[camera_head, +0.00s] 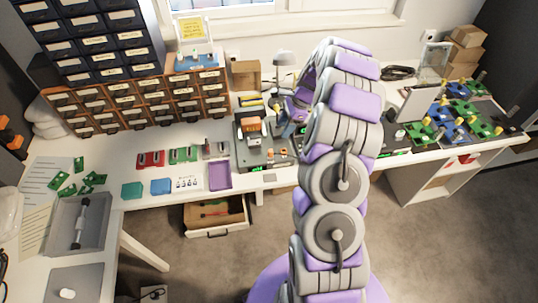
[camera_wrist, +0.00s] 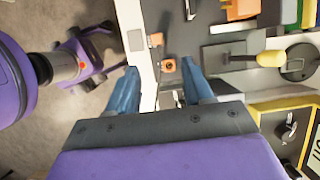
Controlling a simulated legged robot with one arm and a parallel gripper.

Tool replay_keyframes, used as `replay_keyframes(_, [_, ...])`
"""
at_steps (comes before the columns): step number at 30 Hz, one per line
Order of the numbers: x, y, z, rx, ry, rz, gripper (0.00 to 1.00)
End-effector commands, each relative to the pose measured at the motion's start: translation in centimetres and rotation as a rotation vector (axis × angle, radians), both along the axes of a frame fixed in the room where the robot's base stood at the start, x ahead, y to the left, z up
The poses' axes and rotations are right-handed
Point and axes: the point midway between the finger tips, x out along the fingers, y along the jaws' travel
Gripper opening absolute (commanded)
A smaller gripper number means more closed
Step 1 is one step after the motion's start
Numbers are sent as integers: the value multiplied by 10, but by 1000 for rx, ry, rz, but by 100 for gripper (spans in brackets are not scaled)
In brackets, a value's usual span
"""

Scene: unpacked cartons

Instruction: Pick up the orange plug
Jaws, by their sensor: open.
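A small orange block-like piece with a dark round centre, which looks like the orange plug (camera_wrist: 168,66), shows in the wrist view between my blue fingertips, nearer the right one. My gripper (camera_wrist: 159,72) is open, with a finger on either side of this piece in the picture. I cannot tell whether either finger touches it. In the head view my gripper (camera_head: 288,128) is over the workbench, partly hidden by my arm, and the plug there is too small to tell for sure.
Another small orange piece (camera_wrist: 156,39) sits close by in the wrist view. In the head view a dark device (camera_head: 250,155) with orange parts is left of my gripper. Drawer cabinets (camera_head: 140,103) line the back, and a drawer (camera_head: 215,216) is open below.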

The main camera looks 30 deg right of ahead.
Motion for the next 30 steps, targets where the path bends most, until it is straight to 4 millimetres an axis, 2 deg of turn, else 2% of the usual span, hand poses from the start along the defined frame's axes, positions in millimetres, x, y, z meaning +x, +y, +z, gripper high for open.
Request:
replay_keyframes(1, [1,4,-13,1,3,1,51])
replay_keyframes(9, [6,23,-61,-1,0,1,51])
replay_keyframes(17, [7,33,-76,-2,-1,3,51])
replay_keyframes(25, [5,46,-110,-1,0,1,51])
replay_keyframes(30, [6,50,-118,-1,-1,1,51])
